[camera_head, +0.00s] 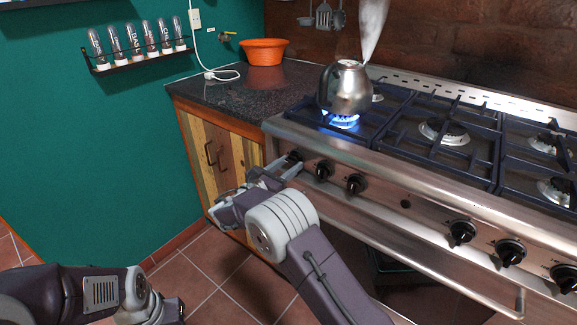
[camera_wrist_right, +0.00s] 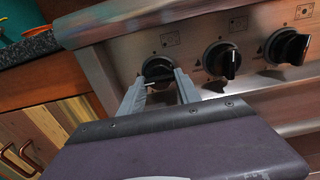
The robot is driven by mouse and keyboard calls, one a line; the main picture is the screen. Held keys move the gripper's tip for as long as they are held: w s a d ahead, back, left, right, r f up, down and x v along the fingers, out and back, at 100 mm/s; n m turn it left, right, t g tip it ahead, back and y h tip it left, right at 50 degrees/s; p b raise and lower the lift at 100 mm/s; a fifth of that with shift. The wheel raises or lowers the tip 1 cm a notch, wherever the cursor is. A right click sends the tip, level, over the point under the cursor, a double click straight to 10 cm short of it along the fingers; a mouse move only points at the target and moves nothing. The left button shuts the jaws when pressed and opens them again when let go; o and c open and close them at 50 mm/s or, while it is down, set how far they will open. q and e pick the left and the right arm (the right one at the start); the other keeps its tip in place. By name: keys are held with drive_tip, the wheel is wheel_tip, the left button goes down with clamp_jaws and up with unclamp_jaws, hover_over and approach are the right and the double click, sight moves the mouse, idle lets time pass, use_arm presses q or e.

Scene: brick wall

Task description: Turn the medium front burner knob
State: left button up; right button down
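The stove (camera_head: 340,150) has a steel front panel with a row of black knobs. My right gripper (camera_head: 279,170) reaches the leftmost knob (camera_head: 292,156), partly hidden in the head view. In the right wrist view its two grey fingers (camera_wrist_right: 163,84) are apart, with the tips on either side of this knob (camera_wrist_right: 157,68). I cannot tell whether they touch it. The second knob (camera_wrist_right: 222,60) and third knob (camera_wrist_right: 287,46) are to its right, clear of the fingers. My left arm shows at the lower left of the head view; its gripper is not visible.
An orange bowl (camera_head: 263,51) sits on the dark counter (camera_head: 240,92). A steel oven handle (camera_head: 440,264) runs below the knobs. Open tiled floor lies at the left.

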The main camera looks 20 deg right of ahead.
drive_tip(key=shift+m, duration=0.3)
drive_tip(key=m+b, duration=0.2)
drive_tip(key=m, duration=0.2)
drive_tip(key=shift+f+b, duration=0.15)
drive_tip(key=shift+b, duration=0.15)
drive_tip(key=m+b, duration=0.3)
drive_tip(key=m, duration=0.1)
drive_tip(key=shift+a+f, duration=0.1)
drive_tip(key=m+b, duration=0.5)
drive_tip(key=shift+w+m+b, duration=0.1)
drive_tip(key=shift+m+b, duration=0.25)
drive_tip(key=shift+m, duration=0.05)
drive_tip(key=shift+r+m+b, duration=0.2)
drive_tip(key=shift+m+b, duration=0.65)
drive_tip(key=shift+m, duration=0.05)
drive_tip(key=shift+r+m+b, duration=0.15)
drive_tip(key=shift+m+b, duration=0.7)
drive_tip(key=shift+m, duration=0.05)
drive_tip(key=c, duration=0.9)
unclamp_jaws()
drive_tip(key=shift+o, duration=0.2)
